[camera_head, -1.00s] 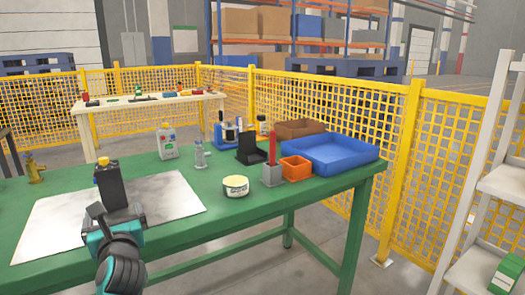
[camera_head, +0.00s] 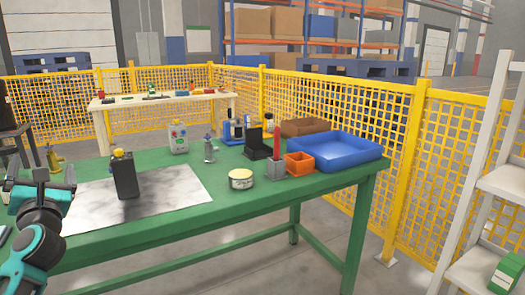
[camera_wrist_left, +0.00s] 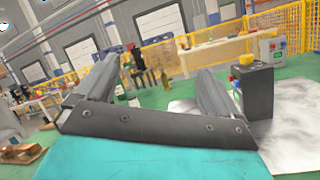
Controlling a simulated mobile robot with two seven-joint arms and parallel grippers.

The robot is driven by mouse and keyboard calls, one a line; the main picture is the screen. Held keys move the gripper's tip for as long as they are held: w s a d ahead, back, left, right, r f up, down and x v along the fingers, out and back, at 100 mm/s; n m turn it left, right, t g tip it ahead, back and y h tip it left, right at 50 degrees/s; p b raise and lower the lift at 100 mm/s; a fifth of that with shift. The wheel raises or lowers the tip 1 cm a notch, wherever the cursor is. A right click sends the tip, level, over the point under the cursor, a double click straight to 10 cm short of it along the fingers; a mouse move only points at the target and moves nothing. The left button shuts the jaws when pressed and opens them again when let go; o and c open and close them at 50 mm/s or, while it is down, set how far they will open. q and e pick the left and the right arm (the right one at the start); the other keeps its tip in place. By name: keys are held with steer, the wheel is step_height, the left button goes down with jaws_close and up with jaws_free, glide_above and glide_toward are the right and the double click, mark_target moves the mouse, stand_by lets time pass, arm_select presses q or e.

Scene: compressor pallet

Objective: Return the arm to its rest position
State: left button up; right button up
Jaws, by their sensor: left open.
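My left gripper (camera_head: 40,185) is at the left edge of the green table in the head view, raised above it and apart from everything. In the left wrist view its two fingers (camera_wrist_left: 150,95) stand wide apart with nothing between them. My right gripper is not in view.
A brass fitting (camera_head: 54,160) stands near my left gripper. Yellow mesh fencing (camera_head: 330,110) runs behind.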

arm_select(q)
steer(key=s+d+f+m+t+h, duration=0.1)
steer(key=s+d+f+m+h, duration=0.2)
steer(key=d+f+m+h, duration=0.9)
steer(key=s+d+f+m+h, duration=0.3)
steer(key=d+m+h, duration=0.3)
steer(key=m, duration=1.2)
steer(key=s+d+f+m+g+y, duration=0.1)
steer(key=s+d+f+m+g, duration=0.3)
steer(key=s+f+m, duration=0.6)
steer(key=s+d+f+m+g+y, duration=0.25)
steer(key=s+f+m+g, duration=0.35)
steer(key=f, duration=0.6)
steer(key=d+r+n+t+h, duration=0.1)
steer(key=d+r+n+t, duration=0.1)
steer(key=d+n, duration=0.55)
step_height(320, 180, up, 10)
steer(key=s+a+m+p, duration=0.1)
steer(key=p, duration=1.4)
steer(key=shift+s+a+r+m+y, duration=0.25)
steer(key=shift+s+m+y, duration=0.1)
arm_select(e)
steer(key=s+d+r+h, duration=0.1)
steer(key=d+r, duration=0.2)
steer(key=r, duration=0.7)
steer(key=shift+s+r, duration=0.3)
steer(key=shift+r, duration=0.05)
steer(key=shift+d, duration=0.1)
